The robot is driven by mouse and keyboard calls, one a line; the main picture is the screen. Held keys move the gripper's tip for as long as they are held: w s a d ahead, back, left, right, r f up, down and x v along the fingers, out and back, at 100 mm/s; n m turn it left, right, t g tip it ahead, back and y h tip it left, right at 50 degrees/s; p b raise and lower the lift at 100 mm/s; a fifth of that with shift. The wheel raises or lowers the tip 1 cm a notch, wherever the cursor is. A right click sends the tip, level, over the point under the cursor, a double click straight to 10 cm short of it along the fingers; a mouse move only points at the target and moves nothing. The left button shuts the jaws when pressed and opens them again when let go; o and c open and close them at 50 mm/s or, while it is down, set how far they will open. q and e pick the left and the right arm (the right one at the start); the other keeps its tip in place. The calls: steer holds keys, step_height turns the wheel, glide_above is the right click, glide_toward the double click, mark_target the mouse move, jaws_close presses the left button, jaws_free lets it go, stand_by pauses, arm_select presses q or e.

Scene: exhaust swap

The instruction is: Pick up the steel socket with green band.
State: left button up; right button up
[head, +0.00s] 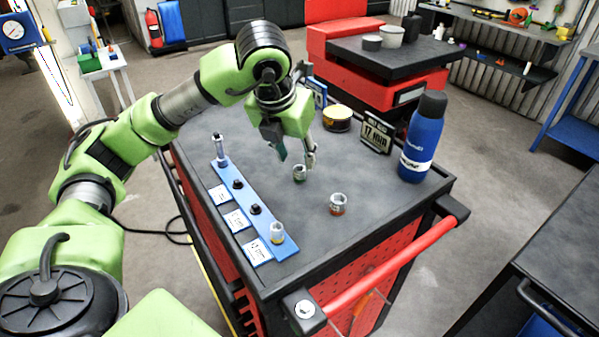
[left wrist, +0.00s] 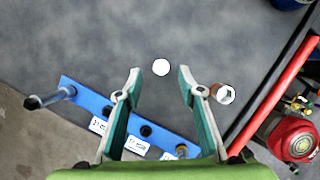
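The steel socket with green band (head: 299,174) stands upright on the dark cart top (head: 375,225). In the left wrist view a bright white disc, the socket's top (left wrist: 161,67), lies between my fingertips; its band is hidden there. My left gripper (head: 297,159) is open and points down just above the socket, with the fingers apart on either side. The fingers (left wrist: 160,72) show no contact with it. A second steel socket with an orange-red band (head: 337,205) stands nearby, to the right of the fingers in the left wrist view (left wrist: 224,94). My right gripper is not in view.
A blue rail (head: 228,184) at left holds a yellow-banded socket (head: 277,233), dark posts and a tall steel piece, with white labels beside it. A blue bottle (head: 421,140), a small sign (head: 377,136) and a round tin (head: 337,118) stand at the back. A red handle (head: 390,267) runs along the edge.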

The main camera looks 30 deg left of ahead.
mark_target(300, 168)
arm_select(q)
steer(key=shift+p+x, duration=0.85)
steer(key=shift+x, duration=2.05)
steer(key=shift+s+d, duration=0.1)
jaws_close()
